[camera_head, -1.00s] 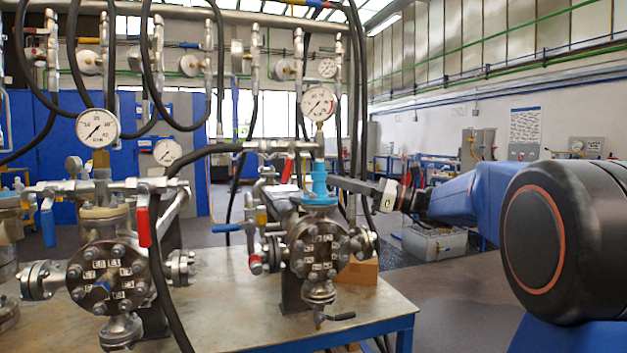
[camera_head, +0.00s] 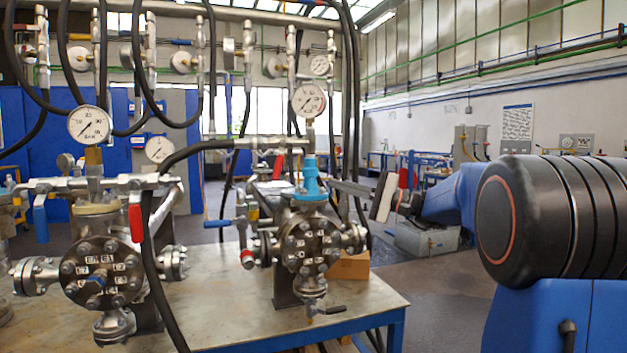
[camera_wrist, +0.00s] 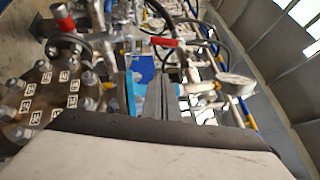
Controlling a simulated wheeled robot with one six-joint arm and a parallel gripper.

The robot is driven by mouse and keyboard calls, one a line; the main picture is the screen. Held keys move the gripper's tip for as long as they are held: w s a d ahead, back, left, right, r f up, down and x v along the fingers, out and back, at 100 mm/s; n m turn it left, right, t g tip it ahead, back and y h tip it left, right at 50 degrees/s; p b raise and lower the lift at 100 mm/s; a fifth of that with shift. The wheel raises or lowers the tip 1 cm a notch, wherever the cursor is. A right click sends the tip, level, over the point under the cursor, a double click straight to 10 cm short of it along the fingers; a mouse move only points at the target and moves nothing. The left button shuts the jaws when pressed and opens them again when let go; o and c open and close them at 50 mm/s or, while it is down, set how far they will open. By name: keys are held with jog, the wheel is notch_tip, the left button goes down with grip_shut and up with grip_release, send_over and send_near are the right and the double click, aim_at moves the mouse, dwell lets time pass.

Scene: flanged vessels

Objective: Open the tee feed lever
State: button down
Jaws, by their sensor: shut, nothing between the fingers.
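The right flanged vessel (camera_head: 310,246) stands on the bench with a bright blue fitting (camera_head: 310,185) on its top neck. Above it a metal tee (camera_head: 290,143) sits under a pressure gauge, with a black hose joining from the left. A small red lever (camera_head: 278,166) hangs below the tee's left arm. My gripper (camera_head: 338,187) is shut and empty, its fingers pointing left just right of the blue fitting; I cannot tell whether they touch it. In the wrist view, my fingers (camera_wrist: 153,95) lie beside the blue fitting, and a red lever (camera_wrist: 165,43) shows beyond them.
The left vessel (camera_head: 103,271) has a red lever (camera_head: 136,222) and a blue lever (camera_head: 40,224). Another blue lever (camera_head: 217,223) sticks out left of the right vessel. Black hoses hang between and behind the vessels. The bench top (camera_head: 215,300) is bare between them.

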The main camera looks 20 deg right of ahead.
aim_at(280, 160)
jog(key=x, duration=0.9)
jog(key=shift+w+a, duration=0.1)
jog(key=shift+a, duration=0.1)
jog(key=shift+s+a+r, duration=0.1)
jog(key=shift+a+r, duration=0.1)
jog(key=shift+a, duration=0.45)
jog(key=shift+s+a+r, duration=0.15)
jog(key=shift+a+r, duration=0.05)
jog(key=shift+a, duration=0.4)
jog(key=shift+s+a+r, duration=0.1)
jog(key=shift+a+r, duration=0.05)
jog(key=shift+a, duration=0.5)
jog(key=shift+f, duration=0.1)
